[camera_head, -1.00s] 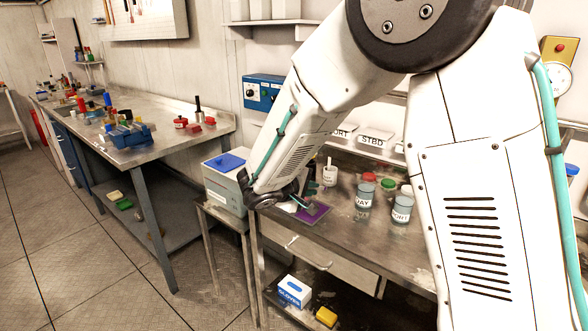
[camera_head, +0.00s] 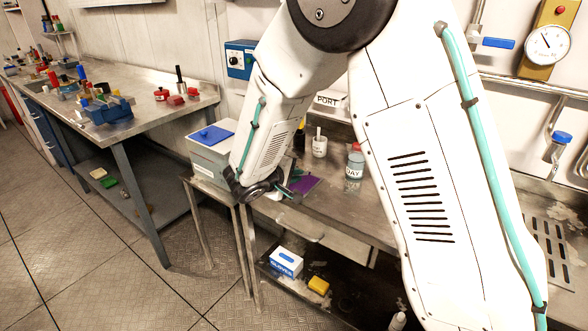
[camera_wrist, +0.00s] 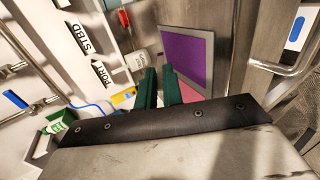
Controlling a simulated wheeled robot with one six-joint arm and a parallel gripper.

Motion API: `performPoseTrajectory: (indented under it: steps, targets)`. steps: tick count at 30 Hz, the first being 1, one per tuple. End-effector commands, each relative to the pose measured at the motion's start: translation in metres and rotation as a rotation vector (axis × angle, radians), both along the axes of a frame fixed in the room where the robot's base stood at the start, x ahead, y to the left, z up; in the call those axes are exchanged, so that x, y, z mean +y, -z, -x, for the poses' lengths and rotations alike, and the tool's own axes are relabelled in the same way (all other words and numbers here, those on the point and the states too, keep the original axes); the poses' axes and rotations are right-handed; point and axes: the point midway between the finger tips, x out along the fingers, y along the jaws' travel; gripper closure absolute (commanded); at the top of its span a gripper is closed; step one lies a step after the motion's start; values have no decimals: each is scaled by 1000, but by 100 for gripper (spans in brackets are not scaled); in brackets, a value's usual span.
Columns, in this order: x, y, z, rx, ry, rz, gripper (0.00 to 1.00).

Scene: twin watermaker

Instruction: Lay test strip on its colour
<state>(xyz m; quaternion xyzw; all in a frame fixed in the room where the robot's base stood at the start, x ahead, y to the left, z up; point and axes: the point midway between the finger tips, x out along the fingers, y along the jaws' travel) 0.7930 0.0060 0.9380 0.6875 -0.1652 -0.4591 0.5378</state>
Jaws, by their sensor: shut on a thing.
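The purple colour patch (camera_wrist: 184,57), on a grey-bordered card, lies on the metal bench top ahead of my fingers in the wrist view. It also shows in the head view (camera_head: 306,184), partly behind my gripper (camera_head: 290,194). A pink area (camera_wrist: 191,93) shows beside the purple one, close to the right finger. My gripper also shows in the wrist view (camera_wrist: 160,87), its dark green fingers close together beside the purple patch. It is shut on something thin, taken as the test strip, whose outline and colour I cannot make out.
A DAY jar (camera_head: 354,170) and a white cup (camera_head: 319,146) stand behind the card. A grey box with a blue lid (camera_head: 211,148) stands left of my gripper. A glove box (camera_head: 286,263) and a yellow block (camera_head: 318,285) sit on the lower shelf.

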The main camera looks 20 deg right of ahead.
Motion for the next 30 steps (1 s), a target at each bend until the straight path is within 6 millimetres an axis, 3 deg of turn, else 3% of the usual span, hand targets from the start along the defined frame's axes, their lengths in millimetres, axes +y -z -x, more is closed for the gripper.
performPoseTrajectory:
  steps: [12, 15, 30]
  targets:
    - [0, 5, 0, 0, 0, 0, 100]
    - [0, 4, 0, 0, 0, 0, 67]
    - [0, 4, 0, 0, 0, 0, 66]
